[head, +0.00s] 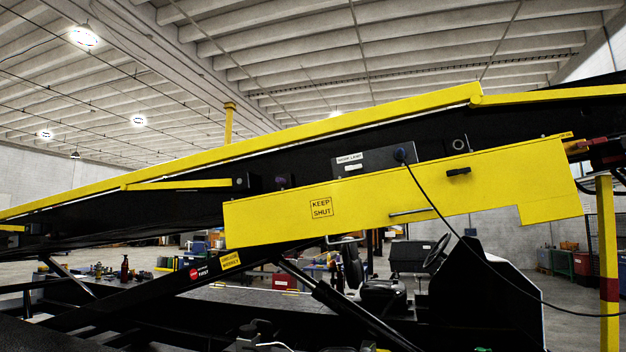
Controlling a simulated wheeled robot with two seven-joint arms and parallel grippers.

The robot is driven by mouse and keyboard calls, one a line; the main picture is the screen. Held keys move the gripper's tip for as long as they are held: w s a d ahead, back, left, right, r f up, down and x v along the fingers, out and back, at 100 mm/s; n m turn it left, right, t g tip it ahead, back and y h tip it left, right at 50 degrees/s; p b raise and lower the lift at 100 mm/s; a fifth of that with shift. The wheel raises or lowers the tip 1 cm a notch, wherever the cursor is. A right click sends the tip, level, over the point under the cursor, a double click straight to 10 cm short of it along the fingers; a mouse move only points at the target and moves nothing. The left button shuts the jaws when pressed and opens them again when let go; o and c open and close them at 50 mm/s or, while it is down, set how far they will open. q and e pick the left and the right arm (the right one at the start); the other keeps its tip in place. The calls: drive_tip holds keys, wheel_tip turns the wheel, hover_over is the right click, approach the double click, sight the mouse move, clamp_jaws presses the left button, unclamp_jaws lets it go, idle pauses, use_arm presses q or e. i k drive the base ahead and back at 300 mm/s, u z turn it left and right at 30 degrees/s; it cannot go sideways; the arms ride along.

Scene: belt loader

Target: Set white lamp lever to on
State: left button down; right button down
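No white lamp lever can be made out for certain in the head view. A dark panel (375,157) on the side of the sloping black belt boom carries a small white label (350,158), which seems to read "work light", with a smaller white plate below it. At the panel's right end is a round dark plug (400,154) with a black cable hanging from it. A small purplish knob (281,182) sits on the boom further left. Neither of my grippers can be made out in this view.
A yellow cover (270,218) marked "KEEP SHUT" lies below the panel, with a black latch (458,171) and a grey bar handle (412,212). The cable sweeps down right toward a yellow post (606,250). A driver's seat and steering wheel (437,252) stand below.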

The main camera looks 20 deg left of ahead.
sight(351, 167)
drive_tip(key=u, duration=0.2)
drive_tip(key=i, duration=1.1)
drive_tip(key=z, duration=0.65)
